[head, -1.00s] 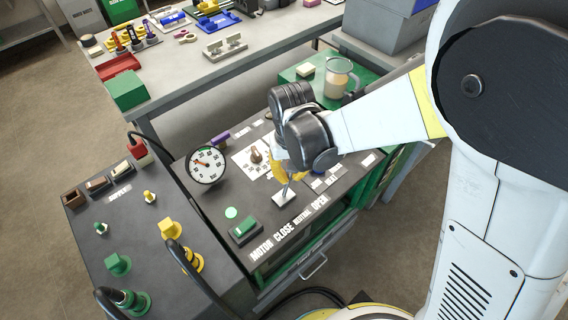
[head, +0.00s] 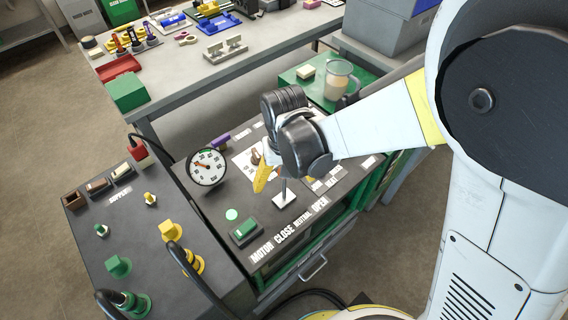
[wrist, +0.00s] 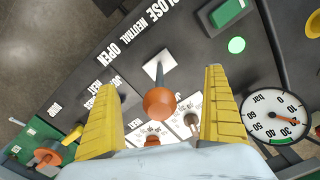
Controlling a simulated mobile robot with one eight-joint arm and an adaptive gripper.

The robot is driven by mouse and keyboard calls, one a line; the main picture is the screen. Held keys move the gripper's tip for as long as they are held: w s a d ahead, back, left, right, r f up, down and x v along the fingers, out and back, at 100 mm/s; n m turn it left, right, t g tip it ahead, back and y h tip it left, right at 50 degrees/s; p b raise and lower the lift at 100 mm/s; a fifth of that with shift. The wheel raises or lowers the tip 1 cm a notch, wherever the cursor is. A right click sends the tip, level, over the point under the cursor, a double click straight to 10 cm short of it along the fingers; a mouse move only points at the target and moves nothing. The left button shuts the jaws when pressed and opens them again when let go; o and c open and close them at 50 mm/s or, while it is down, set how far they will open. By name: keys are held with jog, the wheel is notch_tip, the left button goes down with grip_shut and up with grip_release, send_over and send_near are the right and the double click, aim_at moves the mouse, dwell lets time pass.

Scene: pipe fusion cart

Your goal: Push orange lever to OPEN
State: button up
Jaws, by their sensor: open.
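The orange lever shows in the wrist view as an orange ball knob (wrist: 159,102) on a dark stalk rising from a white square plate (wrist: 152,66). My gripper (wrist: 161,82) is open, with one yellow finger on each side of the knob and a visible gap to both. In the head view the lever's plate (head: 284,200) and thin stalk show below my wrist, and a yellow finger (head: 263,178) is left of the stalk. The knob is hidden there. The labels CLOSE, NEUTRAL and OPEN (head: 320,202) run along the panel's front edge.
A pressure gauge (head: 207,167) stands left of the lever, and a green MOTOR switch (head: 244,231) lies front left. Other orange-knobbed controls (wrist: 152,140) sit close behind the lever. A black hose (head: 190,265) arches over the left cart. A green tray with a jug (head: 338,80) is behind.

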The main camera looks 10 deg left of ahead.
notch_tip(320, 180, up, 8)
jog(key=p, duration=0.5)
jog(key=shift+p, duration=0.35)
jog(key=s+d+r+m+t+b, duration=0.1)
jog(key=d+r, duration=0.5)
jog(key=d, duration=0.7)
jog(key=s+d+r+m+t+b, duration=0.2)
jog(key=d+r+t, duration=0.4)
jog(key=d, duration=0.6)
jog(key=s+m, duration=0.1)
jog(key=s, duration=0.1)
jog(key=shift+s+d+r+m, duration=0.15)
jog(key=shift+s+d+m, duration=0.15)
jog(key=shift+d, duration=0.1)
